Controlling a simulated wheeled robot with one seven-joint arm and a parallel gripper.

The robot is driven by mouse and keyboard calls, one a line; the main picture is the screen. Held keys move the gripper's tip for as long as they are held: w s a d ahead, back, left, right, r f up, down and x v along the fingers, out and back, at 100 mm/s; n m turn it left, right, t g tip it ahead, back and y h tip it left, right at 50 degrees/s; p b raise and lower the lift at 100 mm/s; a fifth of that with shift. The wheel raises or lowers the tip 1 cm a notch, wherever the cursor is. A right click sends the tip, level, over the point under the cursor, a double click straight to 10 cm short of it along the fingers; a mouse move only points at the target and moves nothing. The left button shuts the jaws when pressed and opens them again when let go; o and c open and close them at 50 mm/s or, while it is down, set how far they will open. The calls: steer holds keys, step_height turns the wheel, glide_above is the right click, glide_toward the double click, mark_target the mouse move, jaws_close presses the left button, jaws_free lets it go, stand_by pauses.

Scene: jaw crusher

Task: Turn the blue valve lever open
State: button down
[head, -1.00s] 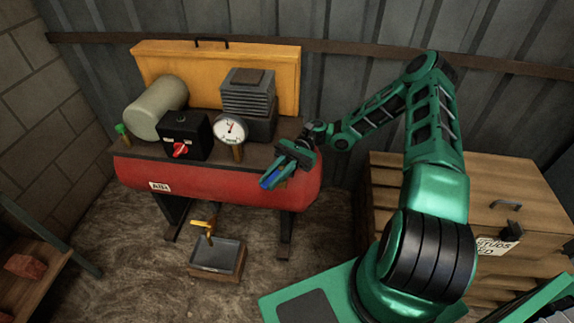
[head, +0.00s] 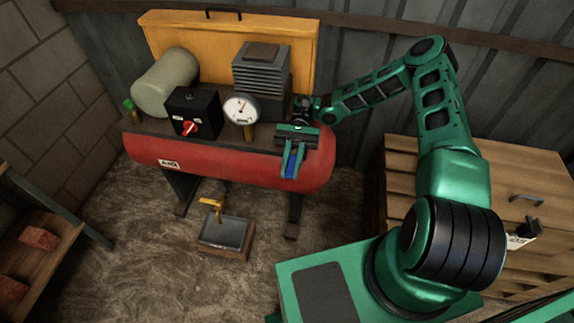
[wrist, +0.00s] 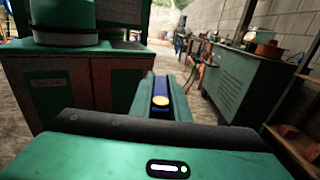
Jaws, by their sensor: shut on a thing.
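The blue valve lever (head: 290,164) shows as a small blue strip between my gripper's fingers, at the front right of the red air tank (head: 225,163). My gripper (head: 292,170) is shut on the lever, with its fingers pointing down and toward the camera. In the wrist view the blue lever (wrist: 160,86) lies between the fingers, with a round brass piece (wrist: 160,101) on it. The valve body is hidden behind my gripper.
A pressure gauge (head: 241,109) and a black switch box (head: 190,112) with a red knob stand left of my gripper. A yellow tap (head: 211,205) sits above a tray (head: 226,232) below the tank. A wooden crate (head: 470,190) stands at the right.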

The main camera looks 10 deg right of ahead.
mark_target(293, 150)
steer(key=shift+w+a+r, duration=0.15)
steer(key=shift+w, duration=0.1)
steer(key=c, duration=1.7)
jaws_free()
steer(key=shift+c, duration=0.2)
steer(key=shift+o, duration=0.3)
steer(key=shift+v, duration=3.8)
